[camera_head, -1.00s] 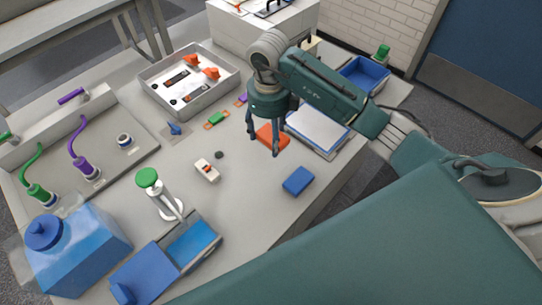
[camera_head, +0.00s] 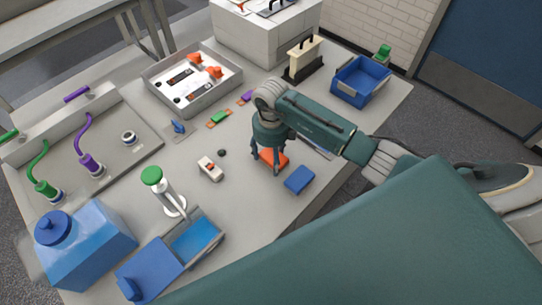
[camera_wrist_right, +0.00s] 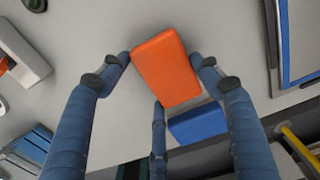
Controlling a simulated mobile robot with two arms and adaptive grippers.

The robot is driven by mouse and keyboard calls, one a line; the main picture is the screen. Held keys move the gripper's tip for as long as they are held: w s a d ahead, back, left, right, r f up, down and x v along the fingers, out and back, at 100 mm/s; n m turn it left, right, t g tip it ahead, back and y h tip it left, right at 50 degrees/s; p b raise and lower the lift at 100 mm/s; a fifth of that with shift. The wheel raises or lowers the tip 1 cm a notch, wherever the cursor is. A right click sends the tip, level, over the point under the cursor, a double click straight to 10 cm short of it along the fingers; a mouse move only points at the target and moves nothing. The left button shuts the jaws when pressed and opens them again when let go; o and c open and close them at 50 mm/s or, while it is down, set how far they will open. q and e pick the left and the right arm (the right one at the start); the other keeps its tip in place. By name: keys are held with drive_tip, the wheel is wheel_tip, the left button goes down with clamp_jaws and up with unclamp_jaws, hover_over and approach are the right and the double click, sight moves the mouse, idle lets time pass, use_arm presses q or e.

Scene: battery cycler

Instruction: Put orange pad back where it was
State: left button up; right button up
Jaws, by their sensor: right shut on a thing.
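The orange pad (camera_head: 274,159) is between the fingers of my right gripper (camera_head: 268,163), just behind and left of a blue pad (camera_head: 300,180) on the bench. In the right wrist view the orange pad (camera_wrist_right: 165,68) sits between the fingertips of my right gripper (camera_wrist_right: 161,66), shut on its two sides. The blue pad (camera_wrist_right: 198,123) shows just below it there. I cannot tell whether the orange pad touches the bench. My left gripper is not in view.
A white-topped tray (camera_head: 318,147) is mostly hidden by my right arm. A blue bin (camera_head: 361,80) stands behind it. A white device (camera_head: 210,168) and a dark round piece (camera_head: 222,153) lie to the left. The bench (camera_head: 245,205) is clear in front of them.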

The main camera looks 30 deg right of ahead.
sight(271, 159)
drive_tip(key=shift+f, duration=0.15)
drive_tip(key=o, duration=1)
drive_tip(key=shift+r, duration=0.25)
drive_tip(key=shift+w+r, duration=0.1)
drive_tip(key=shift+r, duration=0.2)
wheel_tip(271, 159, up, 11)
drive_tip(key=b, duration=0.2)
drive_tip(key=shift+r+b, duration=0.15)
drive_tip(key=shift+b, duration=0.25)
drive_tip(key=shift+s, duration=0.2)
